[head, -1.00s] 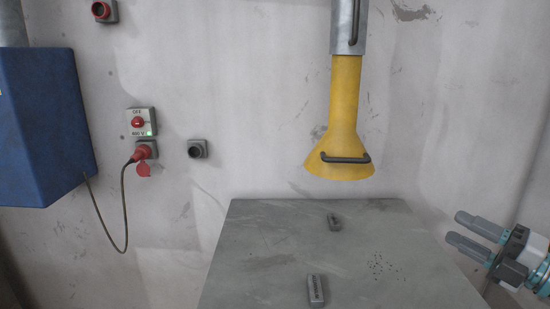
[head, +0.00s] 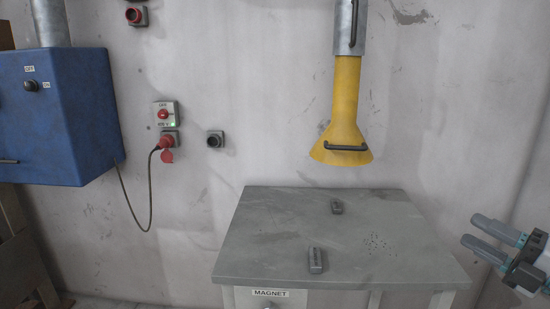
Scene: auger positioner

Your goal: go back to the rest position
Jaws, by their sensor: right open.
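My right gripper (head: 482,233) is at the right edge of the head view, beyond the right side of the grey table. Its two grey fingers point left and are apart, with nothing between them. It touches nothing that I can see. My left gripper is not in view.

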